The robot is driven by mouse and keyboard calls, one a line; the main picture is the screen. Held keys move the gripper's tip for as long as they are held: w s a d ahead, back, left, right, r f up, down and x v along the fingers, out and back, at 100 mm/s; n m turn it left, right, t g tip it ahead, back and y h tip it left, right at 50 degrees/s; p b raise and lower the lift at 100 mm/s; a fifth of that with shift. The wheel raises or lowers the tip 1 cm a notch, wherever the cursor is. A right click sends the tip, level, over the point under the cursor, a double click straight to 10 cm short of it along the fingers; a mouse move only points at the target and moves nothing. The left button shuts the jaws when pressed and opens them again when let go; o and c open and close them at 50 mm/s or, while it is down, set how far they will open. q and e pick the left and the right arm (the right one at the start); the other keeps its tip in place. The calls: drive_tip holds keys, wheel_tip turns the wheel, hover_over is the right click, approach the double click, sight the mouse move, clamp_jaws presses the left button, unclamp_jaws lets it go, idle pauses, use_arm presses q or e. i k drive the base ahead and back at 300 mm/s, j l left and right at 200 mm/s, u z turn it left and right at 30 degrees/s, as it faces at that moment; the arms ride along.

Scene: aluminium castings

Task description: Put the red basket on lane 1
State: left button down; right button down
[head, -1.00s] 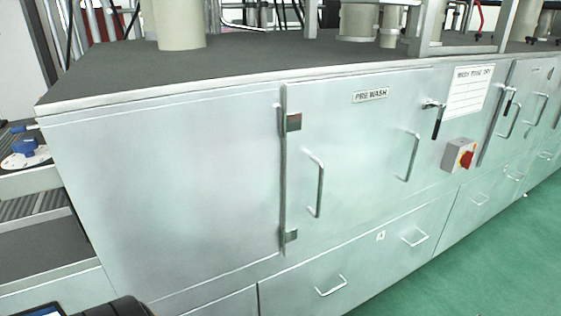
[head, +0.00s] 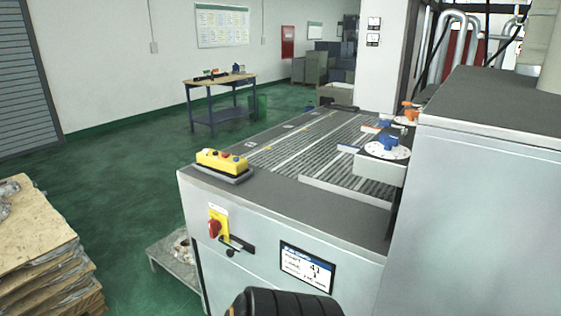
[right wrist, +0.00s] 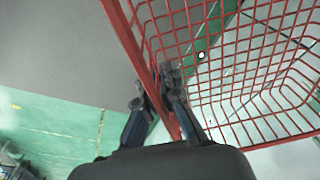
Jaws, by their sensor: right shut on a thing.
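In the right wrist view the red wire basket (right wrist: 235,75) fills the upper right. My right gripper (right wrist: 160,85) is shut on its red rim bar, and the basket hangs beside the fingers. The basket is out of sight in the head view. In the head view a ribbed roller bed (head: 318,148) is split into lanes by pale strips running away from me. I cannot read which lane is 1. My left gripper is not in view.
A yellow button box (head: 222,162) sits on the machine's near left corner. Dials with a blue knob (head: 388,143) and an orange knob (head: 411,112) stand along the right side. A tall grey cabinet (head: 480,200) blocks the right.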

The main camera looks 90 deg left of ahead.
sight(296, 160)
drive_tip(key=u, duration=2.1)
